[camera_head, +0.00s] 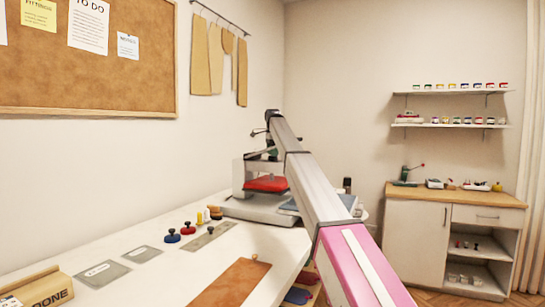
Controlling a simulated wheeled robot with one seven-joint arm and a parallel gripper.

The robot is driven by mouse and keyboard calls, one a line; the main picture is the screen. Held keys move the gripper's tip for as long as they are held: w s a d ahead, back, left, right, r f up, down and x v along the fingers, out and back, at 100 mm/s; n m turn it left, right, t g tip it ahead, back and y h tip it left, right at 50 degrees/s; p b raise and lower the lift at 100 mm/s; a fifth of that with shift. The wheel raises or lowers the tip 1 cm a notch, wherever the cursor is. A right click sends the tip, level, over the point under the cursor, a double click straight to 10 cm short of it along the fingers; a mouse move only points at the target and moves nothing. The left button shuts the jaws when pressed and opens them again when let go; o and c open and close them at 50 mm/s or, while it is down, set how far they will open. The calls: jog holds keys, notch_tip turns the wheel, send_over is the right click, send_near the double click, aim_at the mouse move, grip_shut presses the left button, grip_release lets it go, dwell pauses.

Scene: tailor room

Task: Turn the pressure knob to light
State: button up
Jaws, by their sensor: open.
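A press-like machine (237,207) with a pale grey body and base stands at the far end of the white worktable (165,272). A red pad (266,184) sits at its front. Dark parts show above the pad, but I cannot tell the pressure knob or its light mark among them. My arm reaches from the lower right up to the machine and covers its right part. My gripper (268,143) is at the far end, small and partly hidden among the dark parts, and open. I cannot tell whether it touches the machine.
A red knobbed tool (187,228) and a blue one (172,236) stand on the table, near flat metal plates (142,254). A brown leather piece (232,283) lies at the front. A wooden block (40,287) is at the left. A cabinet (412,233) stands at the right.

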notch_tip(320, 180, down, 2)
jog(key=c, duration=0.9)
jog(key=shift+n, duration=0.3)
jog(key=n, duration=1.2)
jog(key=shift+r+n, duration=0.1)
jog(key=shift+n, duration=0.2)
